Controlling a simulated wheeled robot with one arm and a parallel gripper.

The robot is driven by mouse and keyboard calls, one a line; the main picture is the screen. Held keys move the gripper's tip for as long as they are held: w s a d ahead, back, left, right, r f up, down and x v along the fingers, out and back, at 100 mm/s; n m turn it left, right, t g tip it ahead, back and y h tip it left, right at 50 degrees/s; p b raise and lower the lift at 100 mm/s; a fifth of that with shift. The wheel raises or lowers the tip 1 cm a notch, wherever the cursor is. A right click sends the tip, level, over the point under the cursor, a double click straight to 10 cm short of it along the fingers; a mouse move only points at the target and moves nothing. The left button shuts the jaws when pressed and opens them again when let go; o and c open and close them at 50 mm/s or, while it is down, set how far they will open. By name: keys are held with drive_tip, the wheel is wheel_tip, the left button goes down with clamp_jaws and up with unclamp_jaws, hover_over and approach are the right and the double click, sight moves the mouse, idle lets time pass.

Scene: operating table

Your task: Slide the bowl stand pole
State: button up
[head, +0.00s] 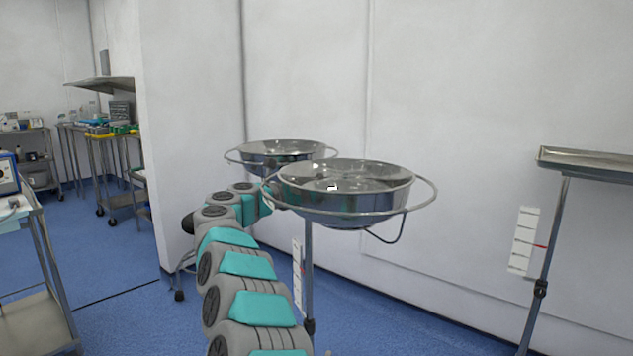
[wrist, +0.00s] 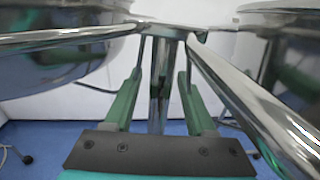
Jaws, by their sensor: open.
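The bowl stand has two shiny steel bowls in ring holders, a front bowl (head: 345,205) and a back bowl (head: 275,150). Its upright metal pole (head: 309,255) shows below the front bowl, beside a white marked strip (head: 297,275). My arm reaches up to the bowls; its end is hidden behind the front bowl in the head view. In the wrist view, my gripper (wrist: 161,80) is open, its green fingers on either side of the pole (wrist: 157,105), just under the junction of the ring arms. I cannot tell whether either finger touches the pole.
A second stand with a flat tray (head: 590,158) is at the right, with its own marked strip (head: 524,240). A trolley (head: 40,300) stands at the left edge. White walls are close behind the bowls. Blue floor (head: 125,275) is open at left.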

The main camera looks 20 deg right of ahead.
drive_tip(key=shift+w+d, duration=0.25)
drive_tip(key=shift+d, duration=0.4)
drive_tip(key=shift+c, duration=0.3)
clamp_jaws()
idle(0.6)
